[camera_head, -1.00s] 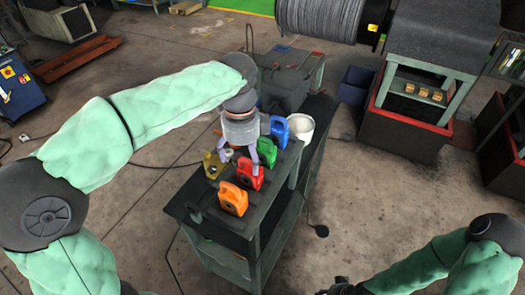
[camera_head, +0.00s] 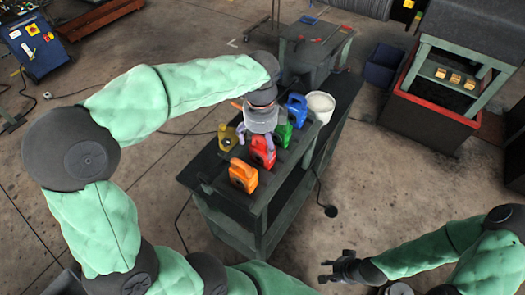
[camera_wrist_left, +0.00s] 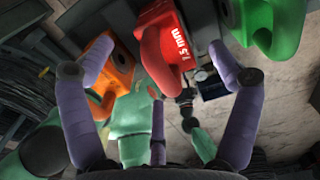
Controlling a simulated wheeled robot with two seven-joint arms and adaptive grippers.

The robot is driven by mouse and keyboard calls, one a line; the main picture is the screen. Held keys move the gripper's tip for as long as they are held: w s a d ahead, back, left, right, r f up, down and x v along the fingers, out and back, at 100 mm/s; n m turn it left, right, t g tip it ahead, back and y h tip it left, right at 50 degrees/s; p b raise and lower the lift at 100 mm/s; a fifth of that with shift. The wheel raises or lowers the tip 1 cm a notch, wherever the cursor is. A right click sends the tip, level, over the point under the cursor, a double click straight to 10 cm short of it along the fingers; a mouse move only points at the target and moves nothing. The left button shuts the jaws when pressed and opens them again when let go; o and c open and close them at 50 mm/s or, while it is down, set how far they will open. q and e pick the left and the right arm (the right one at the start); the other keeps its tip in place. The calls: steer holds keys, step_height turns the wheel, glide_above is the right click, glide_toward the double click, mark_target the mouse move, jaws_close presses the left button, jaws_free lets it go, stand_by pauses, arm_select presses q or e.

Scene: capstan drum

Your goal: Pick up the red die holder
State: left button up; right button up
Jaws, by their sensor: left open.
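The red die holder (camera_head: 263,152) stands upright on the dark bench top, between the orange die holder (camera_head: 243,176) and the green die holder (camera_head: 282,134). My left gripper (camera_head: 263,137) is open, pointing down just above the red holder, and hides part of its top. In the left wrist view the red die holder (camera_wrist_left: 172,45), with white size lettering, lies ahead between the spread purple fingers (camera_wrist_left: 158,62); I cannot tell whether they touch it. My right gripper (camera_head: 338,268) is at the lower right, away from the bench, fingers apart and empty.
A blue die holder (camera_head: 296,107) and a yellow one (camera_head: 228,137) stand close by on the bench (camera_head: 222,187). A white bucket (camera_head: 320,106) is at the far end. Green and orange holders flank the left fingers closely.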

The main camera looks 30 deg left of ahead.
mark_target(263, 149)
arm_select(q)
steer(key=shift+f, duration=1.45)
steer(key=c, duration=1.4)
steer(key=shift+w+a+r, duration=0.1)
steer(key=shift+r, duration=0.05)
steer(key=shift+c, duration=0.2)
steer(key=shift+r, duration=0.1)
